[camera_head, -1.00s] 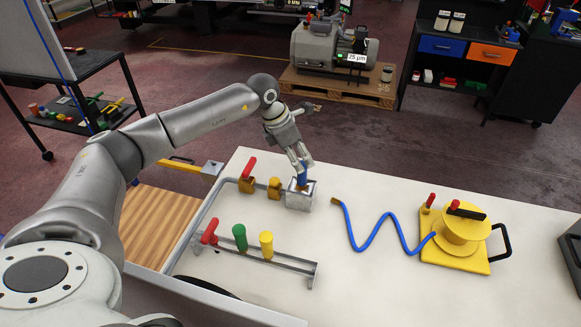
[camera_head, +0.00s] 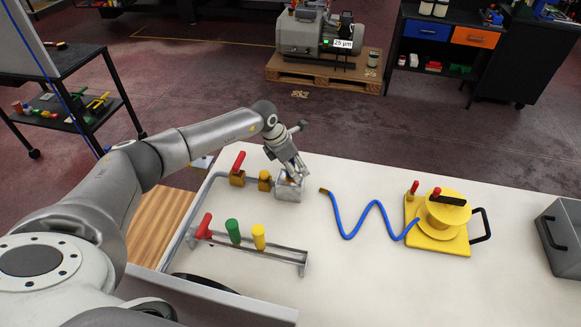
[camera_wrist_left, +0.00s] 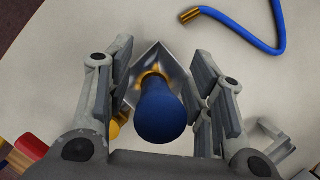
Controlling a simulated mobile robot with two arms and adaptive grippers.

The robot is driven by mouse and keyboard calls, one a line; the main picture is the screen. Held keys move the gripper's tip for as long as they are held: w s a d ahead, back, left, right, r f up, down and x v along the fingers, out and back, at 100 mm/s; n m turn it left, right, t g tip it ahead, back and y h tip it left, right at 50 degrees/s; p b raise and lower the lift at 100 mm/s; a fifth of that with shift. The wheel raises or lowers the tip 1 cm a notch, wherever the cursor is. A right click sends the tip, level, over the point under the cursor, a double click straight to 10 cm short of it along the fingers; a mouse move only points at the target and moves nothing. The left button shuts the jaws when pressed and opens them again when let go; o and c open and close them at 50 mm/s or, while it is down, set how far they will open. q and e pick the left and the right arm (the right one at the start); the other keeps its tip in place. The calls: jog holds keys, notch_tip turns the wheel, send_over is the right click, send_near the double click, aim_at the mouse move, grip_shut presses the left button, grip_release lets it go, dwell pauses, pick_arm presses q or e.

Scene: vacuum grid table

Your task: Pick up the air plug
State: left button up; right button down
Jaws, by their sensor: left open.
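The air plug has a blue rounded handle (camera_wrist_left: 160,112) and a brass collar. It stands upright at the metal block (camera_head: 289,191) on the table, at the end of the grey pipe. In the left wrist view the plug lies between the two fingers of my left gripper (camera_wrist_left: 162,72), with a gap visible on the right. In the head view my left gripper (camera_head: 293,172) is over the block, and its fingers hide most of the plug. The left gripper is open. My right gripper does not show.
Two valves, one with a red handle (camera_head: 239,161), stand left of the block. A rack with red, green and yellow handles (camera_head: 233,231) is in front. A blue hose (camera_head: 345,233) runs to a yellow reel (camera_head: 440,216) at right. A grey bin (camera_head: 563,240) stands far right.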

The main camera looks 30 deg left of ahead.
pick_arm(q)
jog(key=c, duration=1.1)
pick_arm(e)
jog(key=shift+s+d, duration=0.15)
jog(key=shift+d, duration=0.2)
pick_arm(q)
jog(key=shift+r, duration=0.1)
